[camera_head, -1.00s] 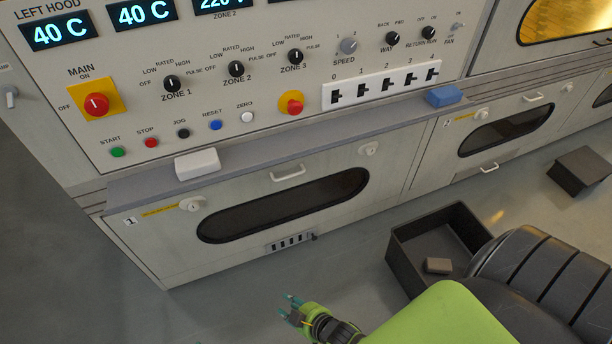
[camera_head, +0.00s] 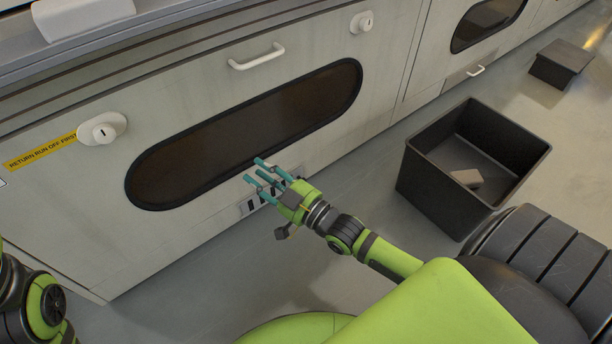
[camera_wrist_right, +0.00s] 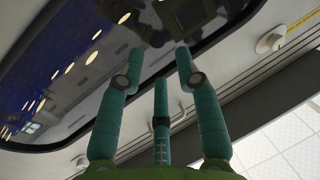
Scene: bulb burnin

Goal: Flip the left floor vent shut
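The left floor vent (camera_head: 243,210) is a small plate with dark slots low on the left cabinet front, under the dark oval window (camera_head: 200,160). My right gripper (camera_head: 256,171) is in front of it and hides its middle and right part. The vent's lever is hidden in the head view. The teal fingers are spread, with nothing between them. In the right wrist view the open fingers (camera_wrist_right: 160,62) point toward the dark window. I cannot tell whether they touch the panel. My left arm shows at the lower left, but its gripper is outside the frame.
A dark open bin (camera_head: 420,180) with a small block (camera_head: 466,178) inside stands on the floor to the right. A white handle (camera_head: 257,58) and two round locks, one at left (camera_head: 101,128), stick out from the panel. A dark box (camera_head: 562,64) lies farther right.

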